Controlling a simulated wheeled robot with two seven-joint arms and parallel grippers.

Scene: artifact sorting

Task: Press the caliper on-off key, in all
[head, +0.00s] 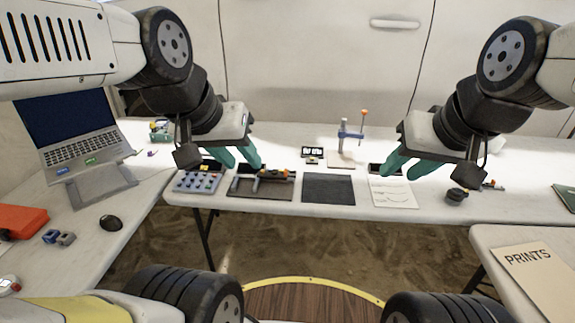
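A grey tool with upright posts, perhaps the caliper (262,178), lies on a dark brown board (245,193) on the far table. Its on-off key is too small to make out. My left gripper (245,166) has its two teal fingers apart and empty, above the back of that board, partly covering it. I cannot tell whether a fingertip touches the tool. My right gripper (395,174) has its teal fingers apart and empty, above a white sheet (394,193) and a small dark item (378,169).
On the far table are a blue-grey box with knobs (197,182), a dark mat (328,189), a blue stand with an orange knob (350,132) and a dark round pot (456,195). A laptop (78,137) and mouse (111,223) are left; a PRINTS folder (537,278) is right.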

